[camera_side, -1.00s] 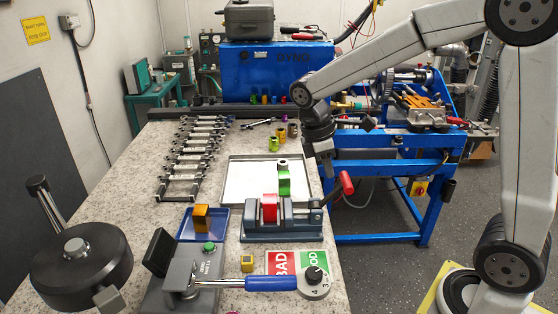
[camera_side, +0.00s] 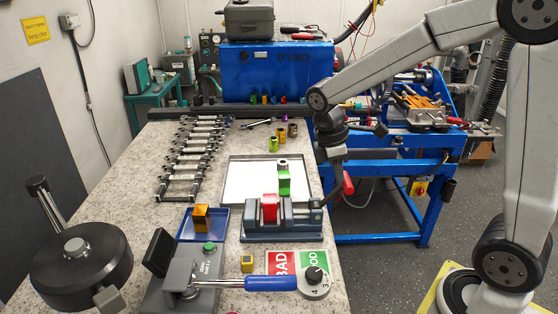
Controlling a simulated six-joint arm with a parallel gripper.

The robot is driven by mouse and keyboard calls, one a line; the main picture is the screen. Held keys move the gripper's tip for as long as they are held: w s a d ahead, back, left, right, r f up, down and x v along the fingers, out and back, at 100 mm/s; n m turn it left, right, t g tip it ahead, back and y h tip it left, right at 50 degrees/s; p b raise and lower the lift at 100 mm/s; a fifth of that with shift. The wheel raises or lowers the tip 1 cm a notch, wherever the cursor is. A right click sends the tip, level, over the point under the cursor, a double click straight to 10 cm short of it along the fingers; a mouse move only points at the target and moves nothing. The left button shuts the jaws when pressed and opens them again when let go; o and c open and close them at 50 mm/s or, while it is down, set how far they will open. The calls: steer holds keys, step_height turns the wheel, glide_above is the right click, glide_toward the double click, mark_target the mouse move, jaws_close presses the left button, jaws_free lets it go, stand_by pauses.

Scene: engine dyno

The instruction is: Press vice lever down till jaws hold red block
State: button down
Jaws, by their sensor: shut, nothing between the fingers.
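The grey vice (camera_side: 283,231) stands near the right edge of the bench, with the red block (camera_side: 269,209) upright between its jaws. I cannot tell whether the jaws touch the block. The vice lever (camera_side: 348,184) has a red grip and slants up to the right from the vice, past the bench edge. My gripper (camera_side: 337,174) points down and is shut and empty. It overlaps the upper part of the lever in this view, just left of the red grip. I cannot tell whether it touches the lever.
A metal tray (camera_side: 236,182) with a green block (camera_side: 284,184) lies behind the vice. A blue-handled lever fixture (camera_side: 270,283) and a BAD/GOOD card (camera_side: 283,262) are in front. A blue steel frame (camera_side: 385,238) stands to the right.

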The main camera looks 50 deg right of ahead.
steer(key=shift+s+d+f, duration=0.15)
steer(key=shift+s+d, duration=0.05)
steer(key=shift+d, duration=0.05)
steer(key=shift+s+d+f+t+y, duration=0.4)
steer(key=shift+s+d+t+y, duration=0.15)
steer(key=shift+t+y, duration=0.25)
steer(key=shift+s+d+f, duration=0.15)
steer(key=shift+s+f, duration=0.05)
steer(key=shift+s+d+f, duration=0.4)
steer(key=shift+f, duration=0.3)
steer(key=shift+s+d+f, duration=0.35)
steer(key=shift+d+f, duration=0.05)
steer(key=shift+f, duration=0.3)
steer(key=shift+s+d+f, duration=0.4)
steer(key=shift+f, duration=0.3)
